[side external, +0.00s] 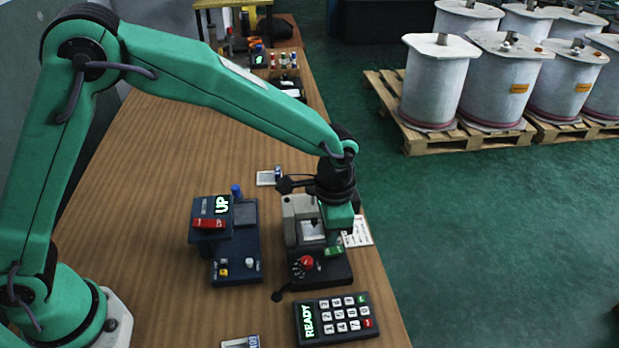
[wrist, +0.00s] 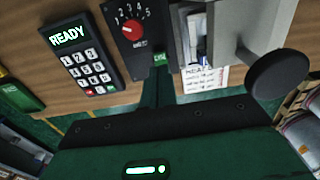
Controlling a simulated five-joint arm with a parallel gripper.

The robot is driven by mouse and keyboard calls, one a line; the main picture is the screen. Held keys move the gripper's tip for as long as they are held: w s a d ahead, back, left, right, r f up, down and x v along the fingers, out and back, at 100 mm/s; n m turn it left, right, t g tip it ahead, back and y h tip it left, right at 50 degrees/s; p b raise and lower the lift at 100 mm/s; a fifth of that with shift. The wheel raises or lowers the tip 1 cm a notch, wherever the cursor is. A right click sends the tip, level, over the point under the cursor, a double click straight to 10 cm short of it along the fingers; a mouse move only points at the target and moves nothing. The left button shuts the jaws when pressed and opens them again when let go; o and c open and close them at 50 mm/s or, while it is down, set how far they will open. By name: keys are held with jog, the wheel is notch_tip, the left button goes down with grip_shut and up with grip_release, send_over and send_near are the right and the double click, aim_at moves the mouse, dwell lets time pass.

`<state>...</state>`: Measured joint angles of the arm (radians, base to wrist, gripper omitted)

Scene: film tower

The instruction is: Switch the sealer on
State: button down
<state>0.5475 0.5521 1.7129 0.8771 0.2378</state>
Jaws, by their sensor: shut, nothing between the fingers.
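The grey and black machine that looks like the sealer (side external: 335,270) stands near the table's right edge. Its front carries a red dial (side external: 306,262) and a small green switch (side external: 333,251). In the wrist view the red dial (wrist: 132,26) has numbers around it, and the green switch (wrist: 160,58) is partly hidden. I cannot tell whether the switch is on or off. My gripper (side external: 337,228) is shut and empty, pointing down just above and behind the switch; contact is unclear. Its green tip (wrist: 159,82) appears close to the switch in the wrist view.
A blue machine showing UP (side external: 248,262) stands to the left. A keypad reading READY (side external: 335,319) lies in front; it also shows in the wrist view (wrist: 82,50). A printed card (side external: 357,231) lies at the right edge. Open wood lies left of the machines.

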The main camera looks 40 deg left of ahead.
aim_at(322, 256)
notch_tip(322, 256, up, 12)
jog(key=s+a, duration=0.1)
jog(key=shift+f, duration=0.25)
jog(key=shift+a, duration=0.1)
jog(key=s+a+r+n+t, duration=0.1)
jog(key=s+a+r+n, duration=0.2)
jog(key=a, duration=0.4)
jog(key=s+a+r+n+t, duration=0.1)
jog(key=s+a+r+t, duration=0.1)
jog(key=s+a+r, duration=0.4)
jog(key=s+a+f+n+t, duration=0.2)
jog(key=s+a+n, duration=0.3)
jog(key=s+a, duration=0.3)
jog(key=a, duration=0.3)
jog(key=shift+s+f+t, duration=0.2)
jog(key=shift+s+t, duration=0.1)
jog(key=shift+s, duration=0.1)
